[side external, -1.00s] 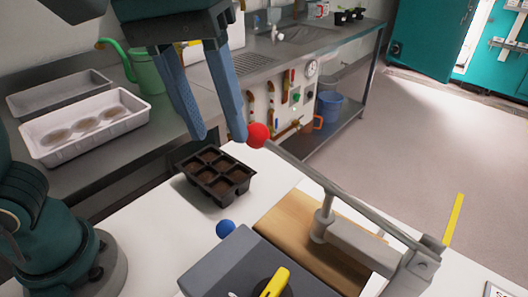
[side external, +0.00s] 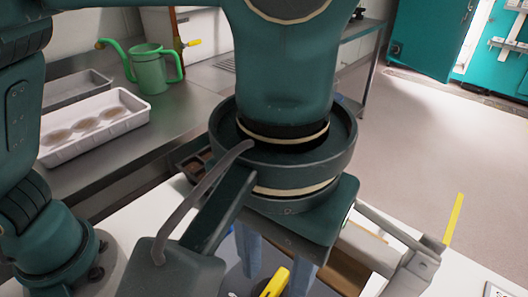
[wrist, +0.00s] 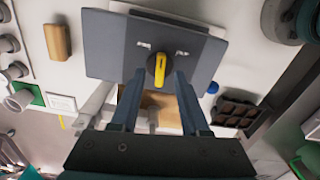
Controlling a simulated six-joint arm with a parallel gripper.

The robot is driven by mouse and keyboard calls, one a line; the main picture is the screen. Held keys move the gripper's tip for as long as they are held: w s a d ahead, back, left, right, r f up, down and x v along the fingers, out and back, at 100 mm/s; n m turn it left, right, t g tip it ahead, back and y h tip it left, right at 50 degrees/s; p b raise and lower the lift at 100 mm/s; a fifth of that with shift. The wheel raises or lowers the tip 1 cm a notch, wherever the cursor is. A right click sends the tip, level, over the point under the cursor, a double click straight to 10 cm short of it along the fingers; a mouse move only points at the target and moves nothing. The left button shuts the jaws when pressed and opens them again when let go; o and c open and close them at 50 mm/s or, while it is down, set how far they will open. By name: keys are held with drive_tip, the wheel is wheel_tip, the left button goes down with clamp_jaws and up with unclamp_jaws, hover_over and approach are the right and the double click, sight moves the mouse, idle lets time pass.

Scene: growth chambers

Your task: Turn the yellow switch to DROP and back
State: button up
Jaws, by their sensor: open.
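The yellow switch (wrist: 159,70) is a bar on a dark round knob, set in a grey control box (wrist: 105,48). In the wrist view its bar stands nearly upright, between two small white labels too small to read. In the side view the yellow switch (side external: 273,283) shows at the bottom edge, partly hidden. My gripper (wrist: 157,78) is open, its blue-grey fingers on either side of the knob in the wrist view. I cannot tell whether they touch it. In the side view my arm hides most of the box.
A blue ball (wrist: 213,87) and a black seedling tray (wrist: 238,108) lie right of the box in the wrist view. A metal lever (side external: 388,232) stands close to my wrist. A green watering can (side external: 152,68) and white tray (side external: 95,125) are on the bench behind.

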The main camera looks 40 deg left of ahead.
drive_tip(key=shift+f, duration=0.9)
clamp_jaws()
drive_tip(key=shift+m, duration=0.4)
drive_tip(key=m, duration=0.4)
drive_tip(key=shift+m, duration=0.3)
drive_tip(key=m, duration=0.4)
drive_tip(key=shift+m, duration=0.4)
drive_tip(key=shift+r, duration=0.1)
